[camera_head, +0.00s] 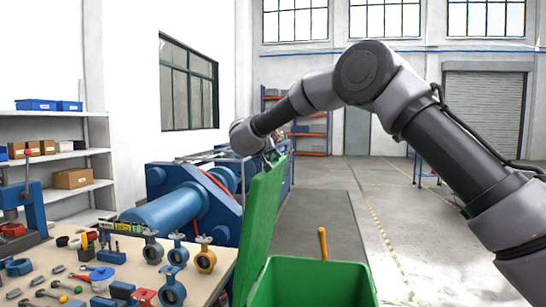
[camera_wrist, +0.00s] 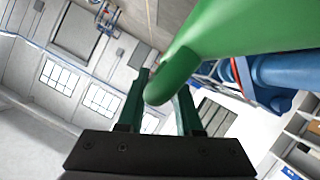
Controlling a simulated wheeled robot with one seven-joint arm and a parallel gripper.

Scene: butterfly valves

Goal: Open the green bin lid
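The green bin (camera_head: 312,283) stands at the bottom centre of the head view, its rim and inside visible. Its green lid (camera_head: 259,230) is swung up on the left side, nearly upright and leaning a little. My gripper (camera_head: 273,158) is at the top edge of the lid, small and partly hidden there. In the wrist view the two fingers of my gripper (camera_wrist: 166,103) stand apart. The rounded edge of the lid (camera_wrist: 205,45) reaches between them, close to the left finger. I cannot tell whether it touches.
A workbench (camera_head: 88,262) with valves (camera_head: 205,258) and tools is left of the bin. A blue machine (camera_head: 180,205) stands behind it. An orange handle (camera_head: 323,244) rises at the bin's back rim. Open floor (camera_head: 400,225) lies to the right.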

